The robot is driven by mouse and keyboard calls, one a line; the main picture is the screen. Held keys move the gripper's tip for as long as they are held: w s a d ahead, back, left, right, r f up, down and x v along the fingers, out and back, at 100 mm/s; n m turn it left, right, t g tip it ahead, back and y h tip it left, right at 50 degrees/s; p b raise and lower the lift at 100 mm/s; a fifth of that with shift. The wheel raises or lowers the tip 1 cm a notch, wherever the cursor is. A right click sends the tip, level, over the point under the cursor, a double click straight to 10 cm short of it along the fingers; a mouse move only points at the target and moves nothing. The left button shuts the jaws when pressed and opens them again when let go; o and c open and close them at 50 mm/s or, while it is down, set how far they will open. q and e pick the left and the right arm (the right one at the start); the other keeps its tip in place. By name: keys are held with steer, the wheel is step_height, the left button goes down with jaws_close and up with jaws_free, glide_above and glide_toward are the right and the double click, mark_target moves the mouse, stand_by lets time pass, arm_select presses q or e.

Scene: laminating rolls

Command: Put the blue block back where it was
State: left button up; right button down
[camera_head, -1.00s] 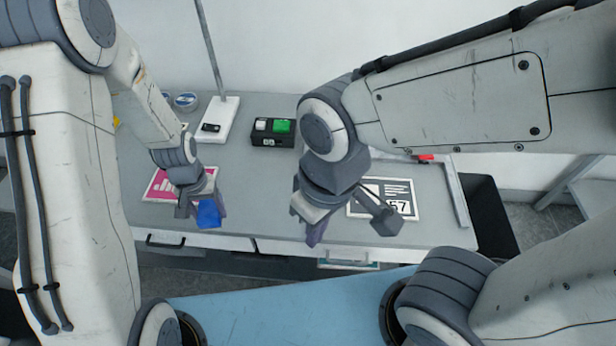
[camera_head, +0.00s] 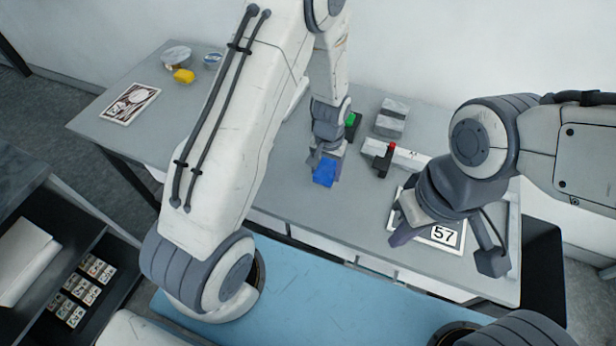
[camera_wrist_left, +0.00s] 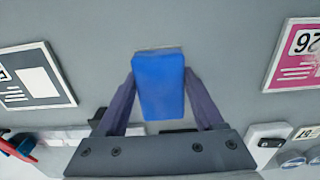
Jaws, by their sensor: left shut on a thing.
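The blue block (camera_head: 324,172) is held between the fingers of my left gripper (camera_head: 325,160), over the front part of the grey table. In the left wrist view the block (camera_wrist_left: 159,85) sits between the two fingers (camera_wrist_left: 160,100), with grey tabletop around it. A thin pale edge shows just beyond the block's upper end there. I cannot tell whether the block touches the table.
A pink card (camera_wrist_left: 294,58) lies to the right in the wrist view. A yellow piece (camera_head: 184,76) and a framed card (camera_head: 130,103) lie at left.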

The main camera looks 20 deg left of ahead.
arm_select(q)
steer(key=p, duration=0.1)
glide_above(307, 186)
step_height(307, 186, down, 3)
steer(key=shift+d, duration=0.1)
step_height(307, 186, down, 4)
steer(key=shift+s+r+p, duration=0.1)
steer(key=shift+r+p, duration=0.15)
steer(key=shift+p, duration=0.45)
steer(key=shift+f, duration=0.3)
steer(key=shift+f, duration=0.2)
steer(key=o, duration=1.3)
